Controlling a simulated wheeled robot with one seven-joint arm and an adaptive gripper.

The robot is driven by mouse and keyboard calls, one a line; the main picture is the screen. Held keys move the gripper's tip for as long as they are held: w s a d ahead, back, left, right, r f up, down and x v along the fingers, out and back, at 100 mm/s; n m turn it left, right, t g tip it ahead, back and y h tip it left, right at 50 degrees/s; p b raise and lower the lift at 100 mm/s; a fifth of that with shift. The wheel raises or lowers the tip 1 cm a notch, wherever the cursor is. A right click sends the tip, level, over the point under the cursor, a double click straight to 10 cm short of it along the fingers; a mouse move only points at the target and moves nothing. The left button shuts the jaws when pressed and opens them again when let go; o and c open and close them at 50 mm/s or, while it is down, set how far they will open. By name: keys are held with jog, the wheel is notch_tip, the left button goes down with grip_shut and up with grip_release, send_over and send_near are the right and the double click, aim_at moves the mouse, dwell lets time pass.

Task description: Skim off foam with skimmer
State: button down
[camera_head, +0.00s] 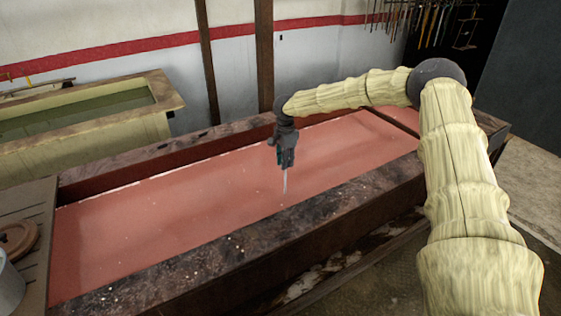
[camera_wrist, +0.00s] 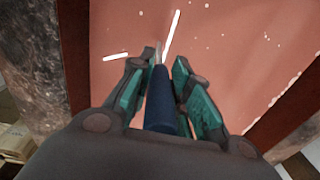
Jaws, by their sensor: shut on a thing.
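My gripper (camera_head: 286,156) is over the long tank (camera_head: 150,282) of reddish liquid (camera_head: 190,205), close to its near rim. It is shut on the dark blue handle of the skimmer (camera_wrist: 160,98), which also shows in the head view as a thin pale rod (camera_head: 285,182) pointing down toward the liquid. In the wrist view the green-padded fingers (camera_wrist: 159,85) lie on both sides of the handle. The skimmer's lower end is too small to make out, and I cannot tell whether it touches the liquid. Small white flecks, perhaps foam, show on the liquid (camera_wrist: 240,50).
A second tank (camera_head: 165,130) with greenish liquid stands at the back left. A wooden board (camera_head: 25,255) with a brown round lid (camera_head: 18,238) and a grey pot (camera_head: 8,285) is at the left end. Posts (camera_head: 264,50) rise behind the tank. Tools hang on the back wall.

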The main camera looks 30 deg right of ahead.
jog(key=shift+r, duration=0.1)
jog(key=shift+r+p, duration=3.55)
jog(key=shift+r, duration=3.55)
